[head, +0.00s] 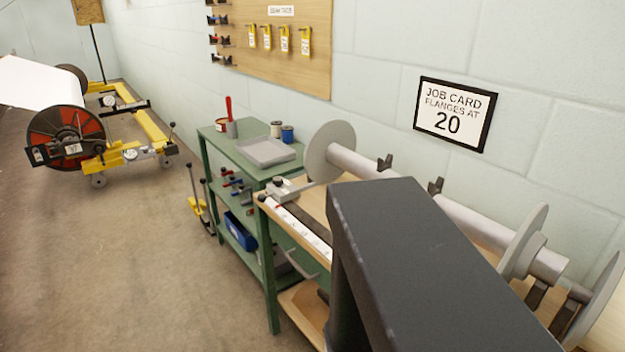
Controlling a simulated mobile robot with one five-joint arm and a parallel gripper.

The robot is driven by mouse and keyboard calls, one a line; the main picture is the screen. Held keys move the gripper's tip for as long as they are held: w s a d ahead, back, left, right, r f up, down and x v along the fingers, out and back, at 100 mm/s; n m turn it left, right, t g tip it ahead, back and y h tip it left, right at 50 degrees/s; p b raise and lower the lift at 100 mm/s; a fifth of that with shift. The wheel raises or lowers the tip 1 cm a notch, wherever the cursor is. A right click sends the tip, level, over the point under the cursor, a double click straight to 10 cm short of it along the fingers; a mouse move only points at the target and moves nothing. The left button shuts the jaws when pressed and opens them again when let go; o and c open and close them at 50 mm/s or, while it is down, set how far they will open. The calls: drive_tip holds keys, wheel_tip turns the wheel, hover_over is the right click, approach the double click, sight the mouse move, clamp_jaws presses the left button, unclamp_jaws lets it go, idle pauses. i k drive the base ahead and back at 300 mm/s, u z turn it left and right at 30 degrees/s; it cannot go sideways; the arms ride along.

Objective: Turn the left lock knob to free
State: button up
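A long grey beam (470,222) lies along the wooden bench by the wall. It has a round flange (329,147) at its left end and two more flanges (522,241) toward its right end. Two dark upright pieces (385,162) stand by the beam's middle. Small black knobs (277,181) show near a grey bracket at the bench's left end, by a white scale (300,225). I cannot tell which part is the left lock knob or how it is turned. My gripper is not in view.
A large dark grey body, probably part of me, hides much of the bench. A green cart (207,150) with a grey tray (265,152) stands left of the bench. A yellow trolley (120,154) with a white roll is far left. The floor between is largely clear. A job card (454,114) reads 20.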

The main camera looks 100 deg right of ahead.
sight(277, 181)
drive_tip(key=z, duration=0.25)
drive_tip(key=i, duration=1)
drive_tip(key=z, duration=0.05)
